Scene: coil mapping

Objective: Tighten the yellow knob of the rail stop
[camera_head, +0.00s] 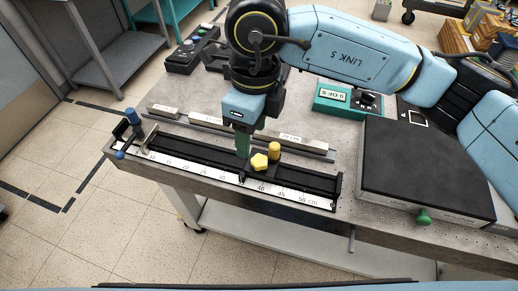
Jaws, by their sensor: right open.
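The rail stop (257,170) is a black block on the black rail (205,170), near the 40 mark of the white scale. Its yellow knob (260,161) is star-shaped and sits on top. A yellow cylinder (275,149) stands just behind and to the right of the knob. My right gripper (243,148) points down just left of and behind the knob, apart from it as far as I can tell. It is open and holds nothing that I can see; green finger parts show below its wrist. My left gripper is not in view.
A blue-knobbed clamp (133,117) stands at the rail's left end. A large black-topped box (425,165) with a green knob (423,216) stands to the right. Labelled bars (207,119) lie behind the rail. A green meter box (340,98) and a dark control box (190,55) stand farther back.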

